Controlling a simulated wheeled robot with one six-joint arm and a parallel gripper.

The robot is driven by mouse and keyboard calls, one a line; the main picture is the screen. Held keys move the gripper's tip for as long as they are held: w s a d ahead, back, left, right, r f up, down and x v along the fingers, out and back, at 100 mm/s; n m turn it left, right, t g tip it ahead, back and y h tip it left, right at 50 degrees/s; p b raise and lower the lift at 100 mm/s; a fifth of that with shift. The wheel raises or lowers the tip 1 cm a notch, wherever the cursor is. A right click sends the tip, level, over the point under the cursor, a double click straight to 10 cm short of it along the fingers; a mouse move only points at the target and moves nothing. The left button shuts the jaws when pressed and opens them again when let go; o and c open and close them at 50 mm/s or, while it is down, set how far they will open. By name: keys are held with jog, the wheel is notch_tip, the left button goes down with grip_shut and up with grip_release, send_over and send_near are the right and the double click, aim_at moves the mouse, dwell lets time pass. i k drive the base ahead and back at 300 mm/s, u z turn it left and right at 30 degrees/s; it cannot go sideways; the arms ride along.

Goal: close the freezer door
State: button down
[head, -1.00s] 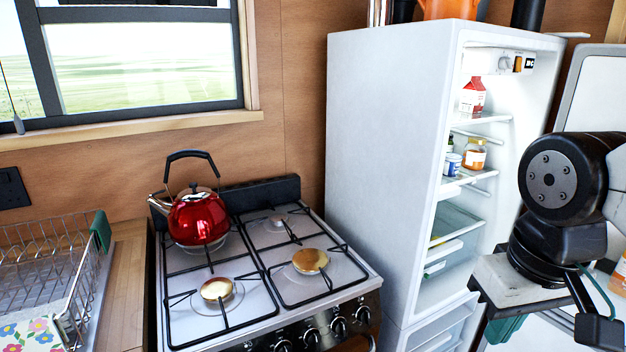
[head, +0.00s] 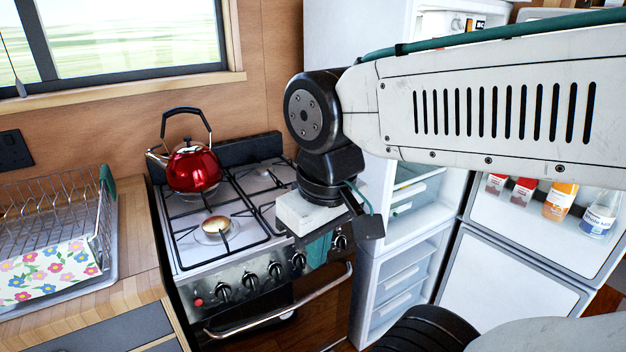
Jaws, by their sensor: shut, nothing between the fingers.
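The white fridge-freezer (head: 338,55) stands right of the stove, partly covered by my arm. Its lower freezer compartment is open, with several clear-fronted drawers (head: 402,285) showing. The freezer door (head: 505,288) is the lower white door panel, swung open to the right. The upper fridge door (head: 585,255) above it is open too and holds cartons and bottles. My gripper (head: 318,250) is left of the open freezer, in front of the stove. It is shut and empty, apart from the freezer door. My arm hides much of the fridge interior.
The stove (head: 245,268) has a long front handle and carries a red kettle (head: 193,168). A dish rack (head: 85,225) stands on the counter at left. Bottles (head: 598,215) sit in the upper door.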

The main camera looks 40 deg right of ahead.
aim_at(488, 280)
jog(key=u, duration=1.2)
jog(key=k, duration=1.4)
jog(key=z, duration=1.75)
jog(key=k, duration=0.25)
jog(key=z, duration=1.05)
